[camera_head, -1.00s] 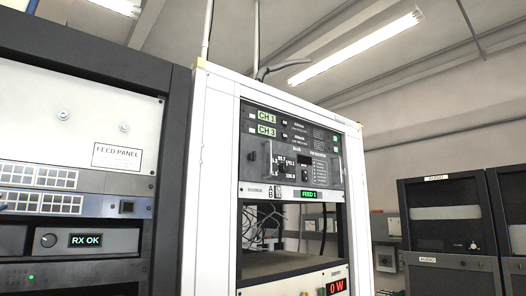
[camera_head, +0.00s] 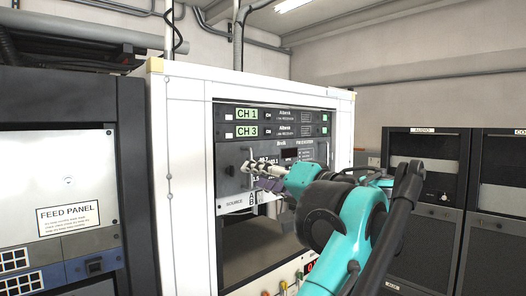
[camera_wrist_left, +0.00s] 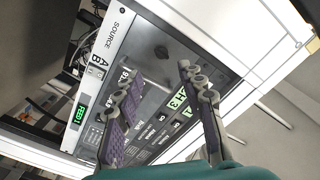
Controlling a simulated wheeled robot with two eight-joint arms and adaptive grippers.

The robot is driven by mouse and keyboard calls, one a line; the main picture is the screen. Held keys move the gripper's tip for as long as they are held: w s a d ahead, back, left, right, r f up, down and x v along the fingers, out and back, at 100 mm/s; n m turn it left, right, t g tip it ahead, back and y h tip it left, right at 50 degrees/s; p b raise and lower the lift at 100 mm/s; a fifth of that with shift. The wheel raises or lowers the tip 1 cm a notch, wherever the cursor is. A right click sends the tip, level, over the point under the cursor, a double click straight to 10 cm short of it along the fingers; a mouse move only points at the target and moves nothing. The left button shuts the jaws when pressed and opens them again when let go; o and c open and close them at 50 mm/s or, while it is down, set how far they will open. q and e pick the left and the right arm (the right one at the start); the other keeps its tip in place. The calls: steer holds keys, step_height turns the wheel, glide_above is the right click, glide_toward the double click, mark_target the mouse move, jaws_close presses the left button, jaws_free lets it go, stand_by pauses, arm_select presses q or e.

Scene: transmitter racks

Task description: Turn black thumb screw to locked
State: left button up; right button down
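A small dark round knob (camera_wrist_left: 162,52), which looks like the black thumb screw, sits on the grey panel face in the left wrist view. I cannot read whether it is locked. My left gripper (camera_wrist_left: 158,76) is open and empty, its two purple-padded fingers apart. The knob shows just beyond the gap between the fingertips; I cannot tell the remaining distance. My right gripper is not in view.
The white rack (camera_head: 190,170) holds CH 1 and CH 3 units (camera_head: 247,114) above the exciter. An open bay (camera_head: 245,237) lies below, beside my arm. A dark rack with a feed panel (camera_head: 68,216) stands left, audio racks (camera_head: 425,180) right.

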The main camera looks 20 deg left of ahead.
mark_target(234, 171)
arm_select(q)
steer(key=p+x, duration=0.1)
steer(key=x, duration=0.6)
steer(key=shift+a+r, duration=0.1)
steer(key=shift+a, duration=0.35)
